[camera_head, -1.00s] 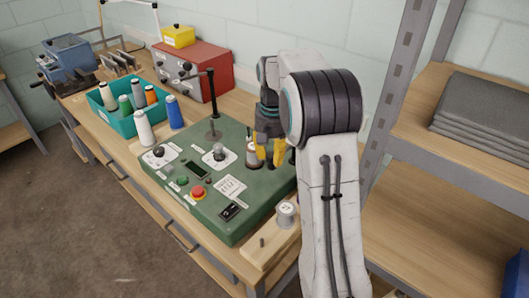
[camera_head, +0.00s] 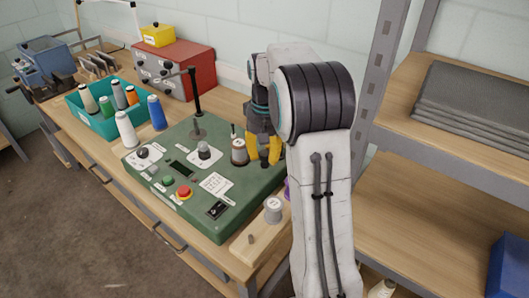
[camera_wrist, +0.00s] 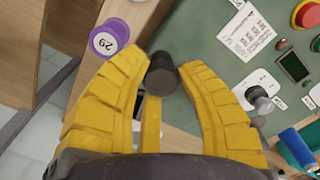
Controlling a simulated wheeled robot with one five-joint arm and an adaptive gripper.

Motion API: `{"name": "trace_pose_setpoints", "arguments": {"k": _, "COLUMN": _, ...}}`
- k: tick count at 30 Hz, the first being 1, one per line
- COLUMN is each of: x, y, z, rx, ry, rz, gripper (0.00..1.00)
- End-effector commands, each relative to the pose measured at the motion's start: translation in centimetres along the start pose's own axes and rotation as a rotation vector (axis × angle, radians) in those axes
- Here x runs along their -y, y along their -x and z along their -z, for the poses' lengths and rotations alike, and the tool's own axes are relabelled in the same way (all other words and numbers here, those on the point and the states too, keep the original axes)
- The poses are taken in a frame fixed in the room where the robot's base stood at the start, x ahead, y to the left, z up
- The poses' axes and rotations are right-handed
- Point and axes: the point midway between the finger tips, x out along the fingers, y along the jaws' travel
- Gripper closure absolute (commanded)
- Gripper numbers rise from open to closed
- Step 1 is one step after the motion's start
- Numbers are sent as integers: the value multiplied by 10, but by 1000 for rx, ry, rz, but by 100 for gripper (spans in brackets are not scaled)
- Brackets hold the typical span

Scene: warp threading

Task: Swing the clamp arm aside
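A green machine box (camera_head: 215,210) stands on the bench with dials, a red button and a switch on top. My gripper (camera_head: 263,160) points down at its back right corner, yellow fingers apart. In the wrist view a dark, short cylinder (camera_wrist: 162,75) shows between the gripper's fingertips (camera_wrist: 163,68); whether they touch it I cannot tell. It may belong to the clamp arm, which I cannot make out clearly in the head view. A spool with a dark base (camera_head: 239,152) stands on the box just left of the gripper. A black post with a side arm (camera_head: 195,100) rises further left.
A purple spool marked 29 (camera_wrist: 104,42) is near the left finger. A teal bin (camera_head: 92,120) of spools stands left. A metal shelf (camera_head: 375,110) rises on the right.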

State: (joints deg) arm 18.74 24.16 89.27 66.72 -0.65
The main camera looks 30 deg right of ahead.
Motion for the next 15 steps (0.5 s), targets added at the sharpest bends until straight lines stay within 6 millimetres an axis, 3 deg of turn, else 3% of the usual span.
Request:
{"name": "trace_pose_setpoints", "arguments": {"k": 7, "x": 0, "y": 0, "z": 0, "rx": -1, "ry": -1, "rz": 0, "gripper": 45}}
{"name": "trace_pose_setpoints", "arguments": {"k": 15, "x": 0, "y": 2, "z": 0, "rx": -2, "ry": -1, "rz": 0, "gripper": 44}}
